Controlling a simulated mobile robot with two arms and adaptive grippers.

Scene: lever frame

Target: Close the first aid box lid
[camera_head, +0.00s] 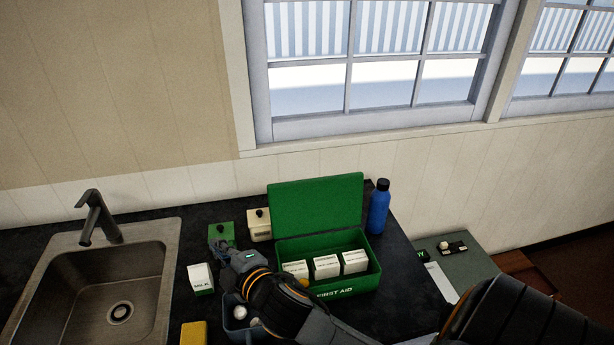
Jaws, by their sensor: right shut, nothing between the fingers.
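The green first aid box (367,281) stands on the dark counter, with "FIRST AID" lettered on its front. Its green lid (317,205) stands up open at the back, leaning toward the window wall. Several white cartons stand inside, with something yellow at the left partly behind my arm. My right arm reaches in from the lower right across the box's front left corner. My right gripper (219,247) is shut and empty, left of the box and apart from the lid, close to a small green container. My left gripper is not in view.
A blue bottle (379,207) stands right of the lid. A green container (221,233) and a cream container (258,225) stand left of it. A white carton (201,279), a yellow block (193,333) and a grey-blue bin (231,322) are nearer. The sink (91,291) is at left.

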